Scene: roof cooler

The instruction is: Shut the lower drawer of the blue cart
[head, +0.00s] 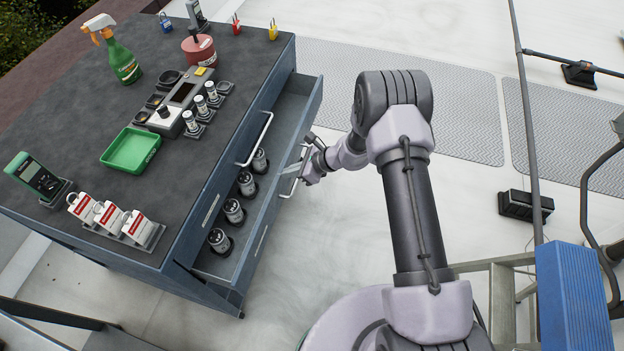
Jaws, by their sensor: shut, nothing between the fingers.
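The blue cart (176,242) stands at the left of the head view with its dark grey top facing up. Its lower drawer (308,108) is pulled out, and its inside shows along the cart's right side. Several dark canisters with pale labels (233,211) stand in it. The lower drawer's pale bar handle (288,188) is on its front. My gripper (303,168) is shut and empty at the outer side of the drawer front, by this handle. I cannot tell whether it touches the handle or the front. The upper drawer (212,195), with its own handle (261,142), is shut.
The cart top holds a green tray (131,150), a spray bottle (121,62), a red round container (199,50) and several small devices. Pale floor lies right of the drawer. A black box (526,205), railings and a blue-topped ladder (572,295) stand at the right.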

